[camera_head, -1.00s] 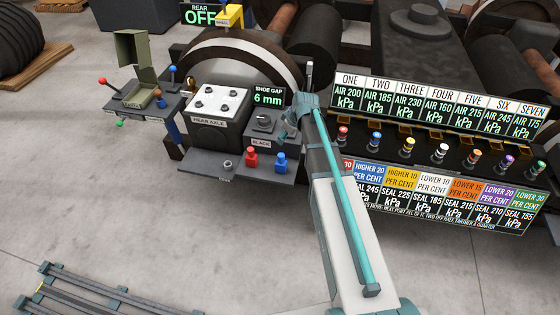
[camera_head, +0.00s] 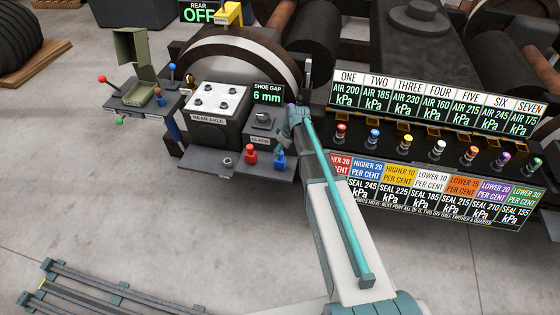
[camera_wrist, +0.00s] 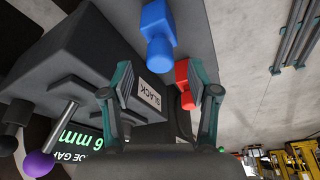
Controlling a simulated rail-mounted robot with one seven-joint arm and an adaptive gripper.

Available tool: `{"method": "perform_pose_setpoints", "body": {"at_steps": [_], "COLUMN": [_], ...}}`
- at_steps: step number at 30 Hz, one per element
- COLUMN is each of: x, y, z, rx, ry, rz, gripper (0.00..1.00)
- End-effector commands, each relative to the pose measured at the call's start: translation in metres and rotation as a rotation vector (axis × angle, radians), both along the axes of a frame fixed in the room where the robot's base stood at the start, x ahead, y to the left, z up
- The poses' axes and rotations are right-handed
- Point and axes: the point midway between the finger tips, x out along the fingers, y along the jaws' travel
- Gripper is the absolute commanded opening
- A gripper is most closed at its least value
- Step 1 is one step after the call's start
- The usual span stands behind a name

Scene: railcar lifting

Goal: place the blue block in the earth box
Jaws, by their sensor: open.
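The blue block (camera_head: 280,164) stands on the grey shelf in front of the slack unit, just right of a red block (camera_head: 251,156). In the wrist view the blue block (camera_wrist: 158,32) is at the top, beyond the fingertips and between their lines. My gripper (camera_head: 286,140) is just above the blue block and hides part of it in the head view. In the wrist view my gripper (camera_wrist: 163,80) has its fingers spread, with nothing between them. An olive box (camera_head: 138,96) with its lid raised stands on the small side shelf at the left; no label on it is readable.
The black slack unit (camera_head: 264,122) and the rear axle unit (camera_head: 216,105) stand behind the shelf. Small levers with coloured knobs surround the olive box. A row of coloured plugs (camera_head: 408,143) and pressure signs is at the right.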

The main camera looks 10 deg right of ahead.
Motion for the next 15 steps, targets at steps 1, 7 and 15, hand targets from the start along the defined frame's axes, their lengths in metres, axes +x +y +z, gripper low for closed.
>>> {"method": "perform_pose_setpoints", "body": {"at_steps": [1, 7, 15], "x": [0.002, 0.007, 0.007], "y": [0.001, 0.006, 0.006], "z": [-0.005, -0.028, -0.032], "rx": [0.0, 0.0, 0.0], "ry": [0.003, 0.001, 0.0], "rz": [0.001, 0.0, 0.0], "gripper": [0.6, 0.6, 0.6]}}
